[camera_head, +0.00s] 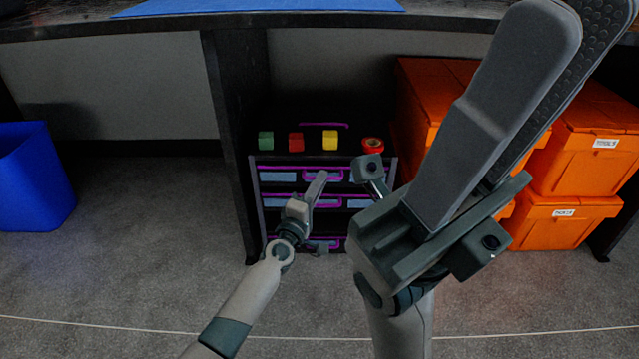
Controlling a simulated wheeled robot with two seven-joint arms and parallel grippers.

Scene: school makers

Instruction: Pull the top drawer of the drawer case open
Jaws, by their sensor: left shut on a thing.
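The dark drawer case (254,190) stands on the floor under the table, with several drawers with purple-edged fronts. The top drawer (277,176) has a pale blue label panel on each side and a purple handle (336,174) in the middle. My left gripper (320,178) is shut on that handle, and its fingers hide part of it. The top drawer looks about flush with the case; a small gap cannot be told. My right gripper (540,70) is raised large and close to the camera at the right, apart from the case. Its finger gap is seen edge-on.
Green (266,140), red (296,142) and yellow (330,140) blocks and a red tape roll (373,146) sit on the case. Orange boxes (570,160) stand to the right. A blue bin (35,180) is far left. Carpet in front is free.

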